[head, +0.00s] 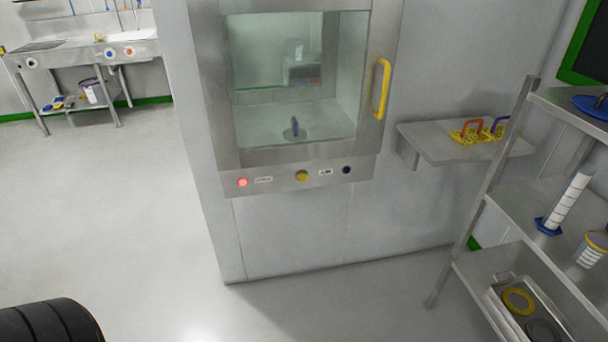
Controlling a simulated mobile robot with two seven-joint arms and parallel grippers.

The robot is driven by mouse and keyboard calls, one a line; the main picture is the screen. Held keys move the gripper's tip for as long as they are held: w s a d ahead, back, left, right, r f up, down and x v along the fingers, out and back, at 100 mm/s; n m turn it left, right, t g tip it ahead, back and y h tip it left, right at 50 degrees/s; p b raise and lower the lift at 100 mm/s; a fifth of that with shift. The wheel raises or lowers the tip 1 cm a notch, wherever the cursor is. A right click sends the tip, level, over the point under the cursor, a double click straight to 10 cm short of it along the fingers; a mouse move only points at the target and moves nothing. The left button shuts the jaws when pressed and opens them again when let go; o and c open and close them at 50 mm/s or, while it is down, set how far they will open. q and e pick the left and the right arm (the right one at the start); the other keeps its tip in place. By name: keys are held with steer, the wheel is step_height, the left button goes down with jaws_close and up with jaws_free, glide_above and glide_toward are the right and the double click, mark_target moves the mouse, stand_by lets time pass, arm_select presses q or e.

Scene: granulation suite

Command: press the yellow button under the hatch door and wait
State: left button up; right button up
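The hatch door (292,142) is a steel-framed glass door in the wall, and it looks shut. Its yellow handle (382,89) is upright on the right side. The yellow button (302,176) is in the middle of the steel panel (262,190) under the door. A lit red lamp (242,183) is on the panel's left and a dark blue button (346,170) on its right. Neither of my grippers is in view.
A wall shelf (430,145) right of the hatch holds yellow racks (470,136) with orange and purple handles. A steel shelving unit (515,195) stands at the right front. A sink bench (85,50) is at the back left. The floor (120,200) before the hatch is clear.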

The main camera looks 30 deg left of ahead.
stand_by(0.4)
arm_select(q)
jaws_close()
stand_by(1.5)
